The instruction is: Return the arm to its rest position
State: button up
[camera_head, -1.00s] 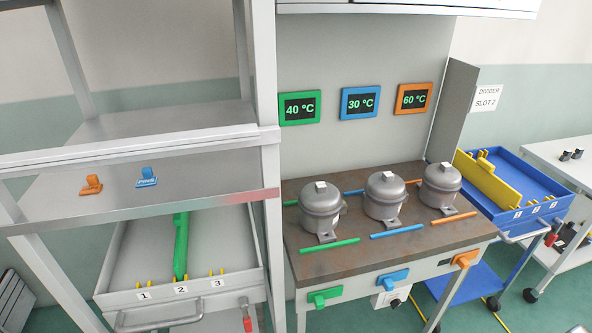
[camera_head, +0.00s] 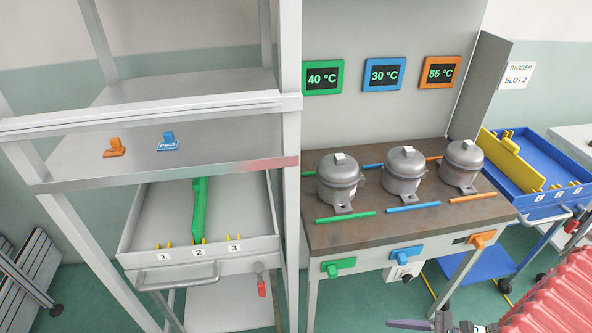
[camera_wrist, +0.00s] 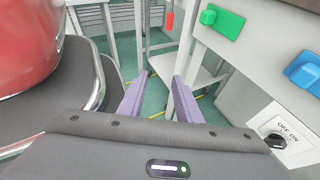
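My gripper (camera_wrist: 160,95) shows in the wrist view with its two purple fingers apart and nothing between them. Beyond the fingers are the green floor and a grey frame. In the head view a purple finger (camera_head: 408,324) and my red-sleeved arm show at the lower right corner, in front of the workbench (camera_head: 420,222). The gripper is apart from the bench and the things on it. The rest of the gripper is cut off by the frame's lower edge in the head view.
A grey drawer (camera_head: 145,222) with a green divider (camera_head: 199,210) is at left. A blue tray (camera_head: 555,165) with a yellow divider (camera_head: 512,160) is at right. A switch (camera_wrist: 275,140) is close to the gripper.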

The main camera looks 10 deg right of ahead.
jog(key=w+a+r+n+g+h, duration=0.1)
jog(key=a+r+n+g+h, duration=0.3)
jog(key=r+n, duration=0.6)
jog(key=r+n+g+h, duration=0.3)
jog(key=r+n+h, duration=0.35)
jog(key=r, duration=0.55)
jog(key=a+r+n+t+h, duration=0.1)
jog(key=a+r+n+t, duration=0.5)
jog(key=a+r, duration=0.6)
notch_tip(320, 180, up, 4)
jog(key=shift+w+a+f+n, duration=0.1)
jog(key=shift+w+a+n, duration=0.25)
jog(key=shift+n, duration=0.6)
jog(key=shift+s+h, duration=0.1)
jog(key=shift+h, duration=0.15)
